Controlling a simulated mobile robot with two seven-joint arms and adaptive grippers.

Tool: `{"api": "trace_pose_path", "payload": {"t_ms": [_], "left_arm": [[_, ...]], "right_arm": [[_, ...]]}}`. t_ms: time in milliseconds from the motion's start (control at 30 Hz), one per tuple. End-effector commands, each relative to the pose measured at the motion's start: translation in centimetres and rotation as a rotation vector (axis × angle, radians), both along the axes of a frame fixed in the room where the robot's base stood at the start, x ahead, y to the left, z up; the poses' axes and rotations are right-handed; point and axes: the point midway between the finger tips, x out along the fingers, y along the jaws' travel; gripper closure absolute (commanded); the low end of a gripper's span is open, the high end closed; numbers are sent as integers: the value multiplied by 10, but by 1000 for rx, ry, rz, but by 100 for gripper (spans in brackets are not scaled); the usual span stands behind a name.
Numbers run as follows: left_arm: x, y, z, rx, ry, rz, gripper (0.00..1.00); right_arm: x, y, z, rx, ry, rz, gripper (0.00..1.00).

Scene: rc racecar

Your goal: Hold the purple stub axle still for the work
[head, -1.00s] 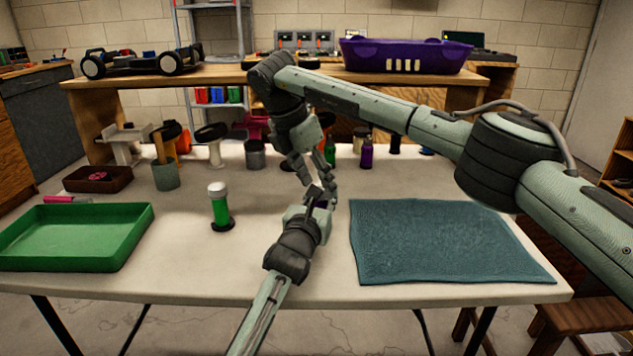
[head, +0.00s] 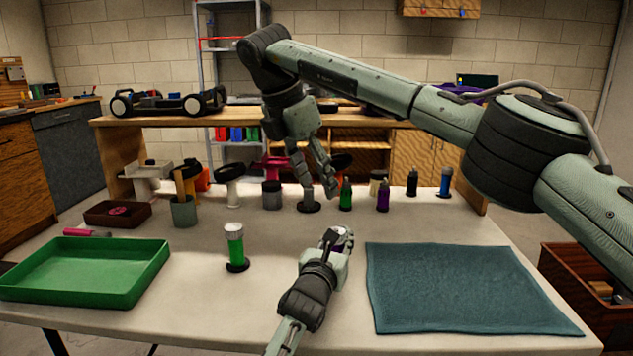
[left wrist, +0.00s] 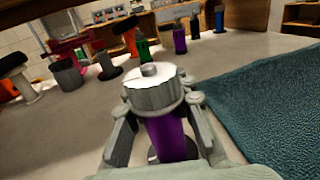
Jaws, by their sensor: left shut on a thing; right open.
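The purple stub axle shows in the left wrist view as a purple body (left wrist: 172,138) with a ridged silver cap (left wrist: 152,90) and a small stud on top. My left gripper (left wrist: 155,112) has a finger on each side of it and is shut on it, just below the cap. In the head view my left gripper (head: 338,243) is low over the table, left of the blue mat, and mostly hides the axle. My right gripper (head: 318,188) is open and empty, behind and above the left one, in front of a grey-topped post.
The blue mat (head: 455,290) lies at the right and a green tray (head: 85,272) at the left. A green post with a white cap (head: 235,245) stands between tray and left arm. Several bottles and holders line the back, including a purple bottle (head: 383,197). The table's middle is otherwise clear.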

Motion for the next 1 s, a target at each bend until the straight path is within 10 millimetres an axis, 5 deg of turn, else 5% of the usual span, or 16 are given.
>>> {"api": "trace_pose_path", "payload": {"t_ms": [67, 100, 333, 700, 1000], "left_arm": [[0, 0, 0, 0, 1, 0, 100], [0, 0, 0, 0, 1, 0, 79], [0, 0, 0, 0, 0, 0, 53], [-6, 2, -1, 3, -1, 0, 53], [-61, 17, -2, 5, 0, -1, 53]], "right_arm": [[0, 0, 0, 0, 0, 0, 48], [0, 0, 0, 0, 0, 0, 48], [0, 0, 0, 0, 0, 0, 48], [0, 0, -1, 0, 0, 0, 48], [0, 0, 0, 0, 0, 0, 48]]}}
